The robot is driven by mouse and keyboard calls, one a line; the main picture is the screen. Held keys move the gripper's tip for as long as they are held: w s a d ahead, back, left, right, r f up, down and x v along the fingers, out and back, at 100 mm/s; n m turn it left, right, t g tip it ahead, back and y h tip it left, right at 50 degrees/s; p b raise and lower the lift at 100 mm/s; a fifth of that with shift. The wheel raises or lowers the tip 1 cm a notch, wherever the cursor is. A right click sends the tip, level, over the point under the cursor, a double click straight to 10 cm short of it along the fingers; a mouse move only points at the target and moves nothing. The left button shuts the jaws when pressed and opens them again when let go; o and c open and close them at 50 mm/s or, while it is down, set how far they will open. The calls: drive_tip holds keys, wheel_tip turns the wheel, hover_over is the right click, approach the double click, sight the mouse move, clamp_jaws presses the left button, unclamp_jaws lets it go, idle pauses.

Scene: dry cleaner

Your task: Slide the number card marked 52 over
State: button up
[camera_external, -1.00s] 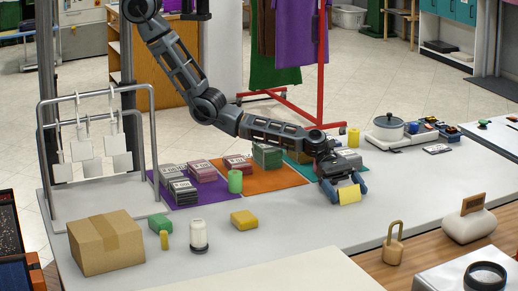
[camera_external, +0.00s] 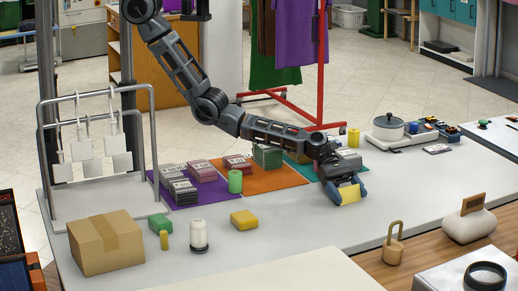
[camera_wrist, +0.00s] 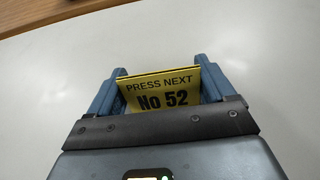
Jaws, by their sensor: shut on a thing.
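The yellow number card (camera_external: 350,194) is in my gripper (camera_external: 348,192) at the front edge of the teal mat. In the wrist view the card (camera_wrist: 162,92) reads "PRESS NEXT No 52" in black print. The two blue fingers of my gripper (camera_wrist: 157,85) are on either side of it, shut on it. The card stands tilted between the fingers, close to the white counter (camera_external: 300,222); I cannot tell whether its lower edge touches. Its back is hidden.
Grey bundles lie on the purple mat (camera_external: 190,205), with more bundles on the orange mat (camera_external: 280,184). A green cylinder (camera_external: 235,181), a yellow block (camera_external: 244,219) and a brass padlock (camera_external: 393,245) stand nearby. The counter in front of my gripper is clear.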

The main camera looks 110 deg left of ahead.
sight(287, 215)
drive_tip(key=shift+s+d+r+p, duration=0.1)
drive_tip(key=shift+s+d+p, duration=0.4)
drive_tip(key=shift+p, duration=0.05)
drive_tip(key=shift+s+d+p, duration=1.3)
drive_tip(key=shift+s+d, duration=5.3)
drive_tip(key=o, duration=0.8)
drive_tip(key=shift+o, duration=0.2)
drive_tip(key=shift+v, duration=3.85)
